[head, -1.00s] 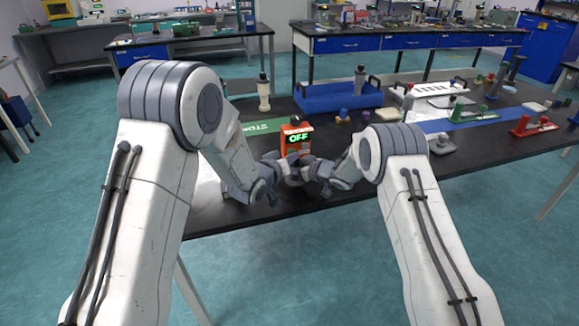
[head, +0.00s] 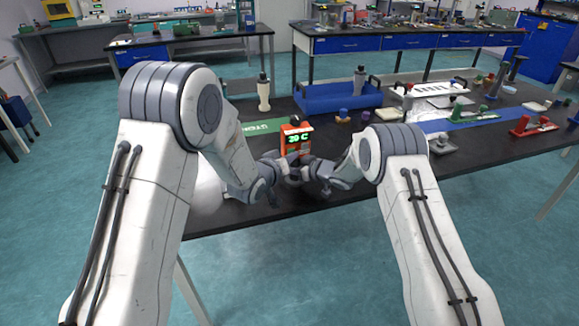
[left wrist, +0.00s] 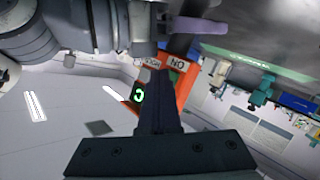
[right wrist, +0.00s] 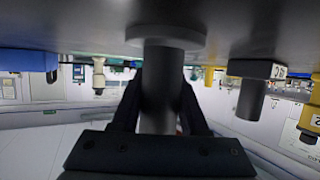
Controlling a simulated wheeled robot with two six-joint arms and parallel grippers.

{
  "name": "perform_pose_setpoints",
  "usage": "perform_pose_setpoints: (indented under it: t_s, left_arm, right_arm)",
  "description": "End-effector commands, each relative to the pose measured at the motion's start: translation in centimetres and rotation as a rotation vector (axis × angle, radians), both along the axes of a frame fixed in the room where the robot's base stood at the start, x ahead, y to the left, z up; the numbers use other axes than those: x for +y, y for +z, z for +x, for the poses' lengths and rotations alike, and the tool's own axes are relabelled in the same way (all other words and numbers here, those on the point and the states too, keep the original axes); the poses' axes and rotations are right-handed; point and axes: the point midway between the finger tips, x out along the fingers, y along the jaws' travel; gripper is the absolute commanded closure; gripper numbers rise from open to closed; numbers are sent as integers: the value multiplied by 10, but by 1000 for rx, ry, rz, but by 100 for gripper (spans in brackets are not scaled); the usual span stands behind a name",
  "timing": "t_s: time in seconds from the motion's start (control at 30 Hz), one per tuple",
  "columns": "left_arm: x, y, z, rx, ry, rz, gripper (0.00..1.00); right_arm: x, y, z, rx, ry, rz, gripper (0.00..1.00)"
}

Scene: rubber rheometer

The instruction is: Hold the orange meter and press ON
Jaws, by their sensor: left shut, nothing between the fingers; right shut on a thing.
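The orange meter (head: 296,140) stands upright near the table's front edge, its green display lit with a reading ending in C. In the left wrist view the meter (left wrist: 185,90) appears upside down, with an ON label and a small, hard-to-read label beside it. My left gripper (head: 283,165) is shut and empty, its fingertips close in front of the meter face near the ON label; contact is hidden. My right gripper (right wrist: 160,80) is shut around a dark grey round stem on a wide base.
Behind the meter are a blue tray (head: 340,98), a cream bottle (head: 264,95) and a green mat (head: 262,127). Small stamps with knobs (head: 343,116) stand to the right. Red and green fixtures (head: 533,126) stand farther right on a blue strip.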

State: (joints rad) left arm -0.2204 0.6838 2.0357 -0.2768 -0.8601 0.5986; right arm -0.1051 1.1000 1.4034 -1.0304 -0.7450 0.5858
Motion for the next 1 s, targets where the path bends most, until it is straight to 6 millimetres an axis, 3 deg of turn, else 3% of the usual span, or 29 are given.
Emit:
perform_pose_setpoints:
  t_s: [0.6,1.0]
  left_arm:
    - [-5,1,-15,0,-1,0,100]
    - [-18,1,-52,0,-2,-1,100]
  right_arm:
    - [0,1,0,-1,0,0,100]
    - [0,1,0,-1,0,0,100]
